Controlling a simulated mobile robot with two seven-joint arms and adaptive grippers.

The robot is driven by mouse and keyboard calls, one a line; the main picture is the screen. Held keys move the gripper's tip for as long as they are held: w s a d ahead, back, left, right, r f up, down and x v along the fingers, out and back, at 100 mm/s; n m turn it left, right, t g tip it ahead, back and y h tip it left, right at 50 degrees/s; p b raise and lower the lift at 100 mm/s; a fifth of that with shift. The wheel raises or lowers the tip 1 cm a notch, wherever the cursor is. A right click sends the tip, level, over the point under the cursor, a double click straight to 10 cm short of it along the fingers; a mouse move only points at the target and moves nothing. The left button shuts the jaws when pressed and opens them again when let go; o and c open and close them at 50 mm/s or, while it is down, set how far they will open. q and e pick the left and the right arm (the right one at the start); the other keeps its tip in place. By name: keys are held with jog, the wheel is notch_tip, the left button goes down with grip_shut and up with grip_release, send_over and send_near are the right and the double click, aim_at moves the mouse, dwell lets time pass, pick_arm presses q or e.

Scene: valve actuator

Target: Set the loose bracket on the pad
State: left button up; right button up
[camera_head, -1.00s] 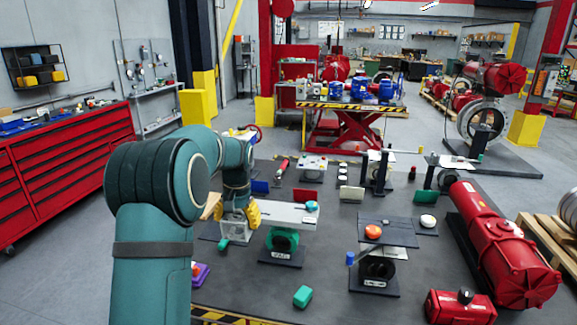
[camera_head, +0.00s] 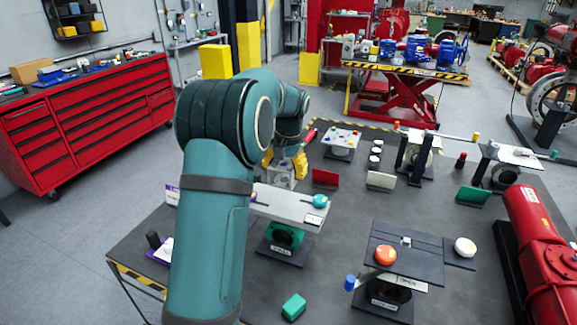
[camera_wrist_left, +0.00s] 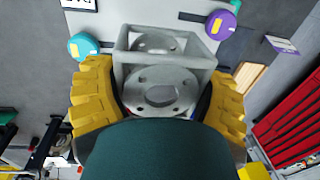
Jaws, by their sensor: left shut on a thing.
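My left gripper (camera_head: 285,166) has yellow fingers on both sides of the loose bracket (camera_head: 281,177), a pale grey open box-like frame. In the left wrist view, the gripper (camera_wrist_left: 160,100) is shut on the bracket (camera_wrist_left: 163,88), whose round flange with holes faces the camera. The bracket is near the far left part of a light grey plate (camera_head: 283,205) on a green valve body (camera_head: 287,238). The plate also shows behind the bracket in the wrist view (camera_wrist_left: 117,17). I cannot tell which surface is the pad, or the bracket's exact height. My right gripper is not in view.
A teal knob (camera_head: 320,201) stands at the plate's right end. A second valve stand with an orange knob (camera_head: 385,254) is to the right. A green block (camera_head: 293,306) lies in front.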

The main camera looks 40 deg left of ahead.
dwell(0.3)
pick_arm(q)
jog(key=b, duration=0.3)
send_over(283, 202)
jog(key=shift+d+f, duration=0.15)
jog(key=shift+f, duration=1.25)
jog(key=shift+d+f, duration=0.15)
jog(key=shift+f, duration=1.25)
jog(key=shift+p, duration=0.35)
jog(key=shift+f+b, duration=0.6)
jog(key=shift+f, duration=0.45)
jog(key=o, duration=1.2)
